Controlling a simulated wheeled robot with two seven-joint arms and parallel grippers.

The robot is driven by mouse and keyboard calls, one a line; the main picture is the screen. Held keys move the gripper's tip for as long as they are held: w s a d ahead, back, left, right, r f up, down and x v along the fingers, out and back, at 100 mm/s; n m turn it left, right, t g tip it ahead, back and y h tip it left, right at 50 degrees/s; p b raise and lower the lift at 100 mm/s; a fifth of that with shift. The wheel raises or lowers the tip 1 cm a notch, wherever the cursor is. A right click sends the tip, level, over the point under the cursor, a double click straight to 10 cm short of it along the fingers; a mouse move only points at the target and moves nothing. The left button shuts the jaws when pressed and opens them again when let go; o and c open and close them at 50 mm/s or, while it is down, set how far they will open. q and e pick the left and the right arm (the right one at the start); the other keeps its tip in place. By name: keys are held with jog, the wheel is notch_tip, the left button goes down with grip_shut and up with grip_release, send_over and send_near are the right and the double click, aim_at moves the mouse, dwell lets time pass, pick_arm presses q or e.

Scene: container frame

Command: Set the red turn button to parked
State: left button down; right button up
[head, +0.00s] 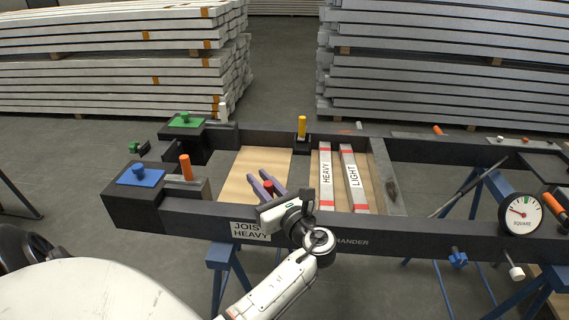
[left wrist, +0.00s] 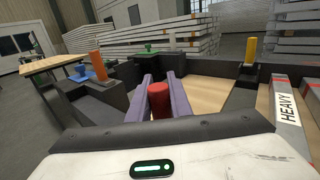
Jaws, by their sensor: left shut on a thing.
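The red turn button shows as a red upright cylinder (left wrist: 158,101) between the two purple fingers of my left gripper in the left wrist view. In the head view, the red top (head: 267,186) shows near the front rail, just beyond my left wrist. My left gripper (head: 264,182) is shut on it, one finger on each side. The base of the button and the way it points are hidden by my gripper and wrist. My right gripper is in neither view.
The black frame (head: 400,222) runs across the view. Two bars marked HEAVY (head: 326,190) and LIGHT (head: 353,185) lie across it, right of my gripper. A yellow peg (head: 302,127) stands at the back, an orange peg (head: 186,167) and blue knob (head: 139,174) at left.

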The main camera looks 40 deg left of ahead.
pick_arm(q)
jog(key=shift+s+d+f+n+g+y+p, duration=0.15)
jog(key=shift+s+n+g, duration=0.35)
jog(key=shift+g, duration=0.3)
jog(key=shift+s+d+r+n+g+y+p, duration=0.1)
jog(key=shift+s+n+g+p, duration=0.1)
jog(key=shift+s+n+g, duration=0.45)
jog(key=shift+s+d+f+n+g+y+p, duration=0.15)
jog(key=shift+n+g, duration=0.2)
jog(key=shift+g, duration=0.6)
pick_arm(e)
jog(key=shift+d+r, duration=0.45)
pick_arm(q)
jog(key=shift+a+r, duration=0.1)
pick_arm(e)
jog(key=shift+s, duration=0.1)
pick_arm(q)
jog(key=c, duration=1.6)
grip_release()
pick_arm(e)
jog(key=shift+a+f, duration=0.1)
pick_arm(q)
jog(key=d, duration=1)
jog(key=shift+w+d+b, duration=0.15)
jog(key=shift+b, duration=0.2)
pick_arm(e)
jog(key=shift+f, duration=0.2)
